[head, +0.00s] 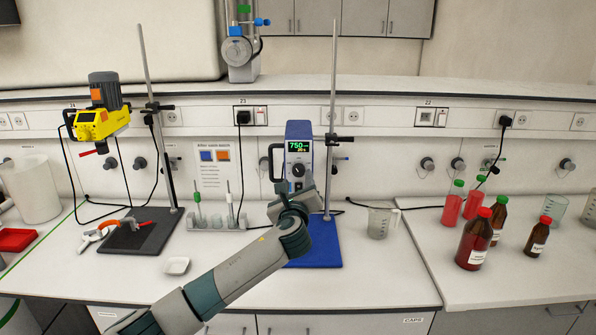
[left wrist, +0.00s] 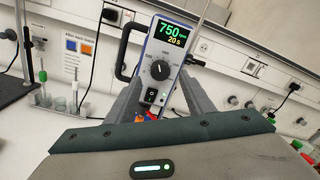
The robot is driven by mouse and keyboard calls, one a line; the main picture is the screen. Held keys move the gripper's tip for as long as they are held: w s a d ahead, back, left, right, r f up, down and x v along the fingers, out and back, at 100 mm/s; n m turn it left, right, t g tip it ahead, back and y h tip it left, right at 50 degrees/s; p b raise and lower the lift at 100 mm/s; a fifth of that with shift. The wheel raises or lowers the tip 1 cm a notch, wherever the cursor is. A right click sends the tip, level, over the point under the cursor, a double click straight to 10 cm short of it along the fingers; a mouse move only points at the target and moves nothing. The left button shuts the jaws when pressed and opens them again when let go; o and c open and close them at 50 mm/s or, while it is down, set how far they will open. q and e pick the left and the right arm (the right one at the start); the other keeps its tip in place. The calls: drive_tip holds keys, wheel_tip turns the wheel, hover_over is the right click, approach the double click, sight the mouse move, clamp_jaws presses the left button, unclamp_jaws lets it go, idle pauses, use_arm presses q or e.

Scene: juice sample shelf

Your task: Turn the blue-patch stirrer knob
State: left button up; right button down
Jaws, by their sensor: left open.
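The blue-and-grey stirrer (head: 298,145) stands clamped to a rod above a blue base plate (head: 318,255). Its display reads 750 with 20 s below. Its round black knob (left wrist: 160,70) with a white pointer line shows in the left wrist view, above a small switch. My left gripper (left wrist: 161,84) is open, with one finger on each side of the lower stirrer front. In the head view, my left gripper (head: 303,184) is just below and in front of the stirrer and covers its lower part. Contact with the knob cannot be told. My right gripper is not in view.
A yellow stirrer (head: 100,122) stands at the left over a dark plate. A wall sign (head: 213,158) has blue and orange patches. A test-tube rack (head: 215,220) is left of my gripper. A beaker (head: 380,222) and several bottles stand to the right.

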sight(298, 173)
use_arm(q)
drive_tip(key=shift+w+d+p, duration=0.1)
drive_tip(key=shift+w+p, duration=0.5)
drive_tip(key=shift+w, duration=1.8)
drive_tip(key=c, duration=1)
drive_tip(key=shift+c, duration=0.2)
drive_tip(key=shift+f, duration=0.1)
